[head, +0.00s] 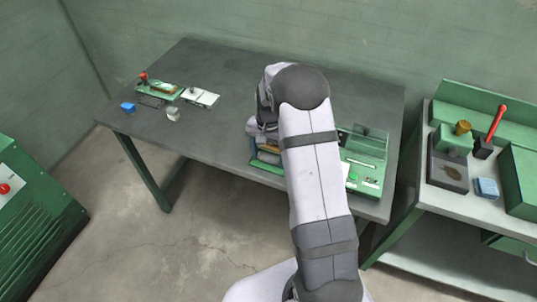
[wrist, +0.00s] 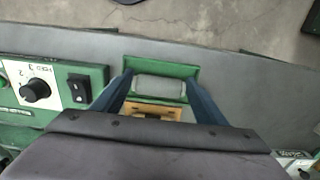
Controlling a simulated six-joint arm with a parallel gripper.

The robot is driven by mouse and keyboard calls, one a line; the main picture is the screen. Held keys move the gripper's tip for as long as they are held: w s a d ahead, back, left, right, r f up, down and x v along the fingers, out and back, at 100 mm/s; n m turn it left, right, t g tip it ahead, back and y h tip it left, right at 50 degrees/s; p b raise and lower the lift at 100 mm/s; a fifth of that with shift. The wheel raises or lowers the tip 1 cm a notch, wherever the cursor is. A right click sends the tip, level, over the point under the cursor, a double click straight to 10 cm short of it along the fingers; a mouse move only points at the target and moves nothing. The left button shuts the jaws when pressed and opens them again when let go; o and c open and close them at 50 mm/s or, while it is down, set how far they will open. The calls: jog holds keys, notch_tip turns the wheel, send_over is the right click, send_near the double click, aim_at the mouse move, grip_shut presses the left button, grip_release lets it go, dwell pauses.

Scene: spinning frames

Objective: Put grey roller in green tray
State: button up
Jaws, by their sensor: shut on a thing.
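The grey roller (wrist: 158,87) is a pale cylinder lying crosswise between the two blue fingers of my gripper (wrist: 159,84) in the wrist view. My gripper is shut on it. The green tray (wrist: 160,67) shows behind and around the roller, so the roller is over or inside it; I cannot tell whether it touches the floor of the tray. In the head view, my gripper (head: 262,130) is near the table's front edge, left of my arm. The roller is hidden there, and I see only part of a green tray (head: 266,167) below the gripper.
A wooden-coloured piece (wrist: 150,112) lies beside the tray, close to my fingers. A green control panel with a black knob (wrist: 36,90) and switch is to the left in the wrist view. Small items, including a blue block (head: 128,107), stand on the table's left end. The middle of the table is clear.

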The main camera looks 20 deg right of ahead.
aim_at(269, 159)
jog(key=o, duration=1.2)
jog(key=shift+f, duration=0.1)
jog(key=shift+c, duration=0.2)
notch_tip(269, 159, up, 12)
jog(key=b, duration=0.4)
jog(key=s+a+f+n, duration=0.2)
jog(key=s+a+n, duration=0.1)
jog(key=s, duration=0.5)
jog(key=s+a+f+n, duration=0.1)
jog(key=s+a+n, duration=0.2)
jog(key=s, duration=0.5)
jog(key=s+a+f+n, duration=0.2)
jog(key=s+a+n, duration=0.1)
jog(key=s, duration=0.5)
jog(key=shift+a+f, duration=0.3)
jog(key=shift+a, duration=0.05)
